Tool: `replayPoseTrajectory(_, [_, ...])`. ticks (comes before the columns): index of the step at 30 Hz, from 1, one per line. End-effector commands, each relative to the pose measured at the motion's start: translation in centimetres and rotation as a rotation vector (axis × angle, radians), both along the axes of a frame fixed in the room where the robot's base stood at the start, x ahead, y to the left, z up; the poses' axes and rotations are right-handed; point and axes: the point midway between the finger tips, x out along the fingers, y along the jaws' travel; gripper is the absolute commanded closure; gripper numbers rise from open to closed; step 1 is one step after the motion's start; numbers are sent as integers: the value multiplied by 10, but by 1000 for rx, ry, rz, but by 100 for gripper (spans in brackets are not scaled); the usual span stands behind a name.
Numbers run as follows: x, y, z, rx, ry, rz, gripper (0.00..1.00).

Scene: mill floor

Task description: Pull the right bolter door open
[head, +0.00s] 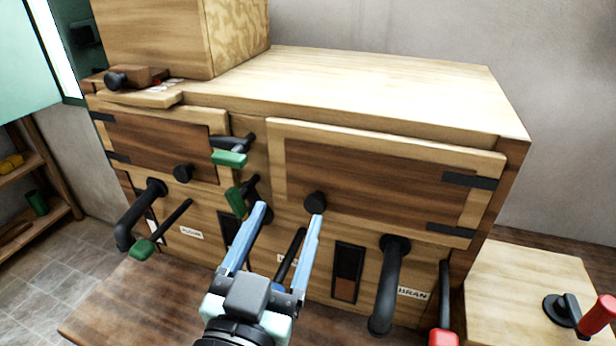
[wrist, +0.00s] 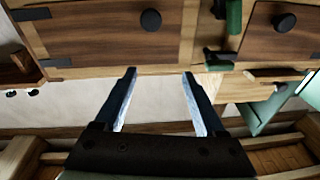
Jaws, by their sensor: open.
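The right bolter door (head: 375,180) is a dark wood panel in a pale frame, with black hinges on its right side. It looks shut. Its round black knob (head: 315,202) is near the lower left corner. In the wrist view the same door (wrist: 95,30) is at upper left, with its knob (wrist: 150,20) beyond the fingertips. My gripper (head: 290,211) is open and empty, in front of the bolter. Its right fingertip overlaps the knob's lower edge in the head view; contact cannot be told. In the wrist view (wrist: 159,72) the knob is apart from the fingers.
A green-handled latch (head: 230,157) is between the two doors. The left door (head: 160,148) has its own knob (head: 182,173). Below, a black spout pipe (head: 390,285) and a red-handled lever (head: 443,335) stick out near the BRAN label (head: 412,294). A side table (head: 520,290) stands at right.

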Motion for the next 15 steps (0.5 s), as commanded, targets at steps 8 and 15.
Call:
replayPoseTrajectory(8, [-43, 9, -42, -53, 136, -74, 28])
replayPoseTrajectory(15, [-33, 4, -45, -60, 136, -85, 28])
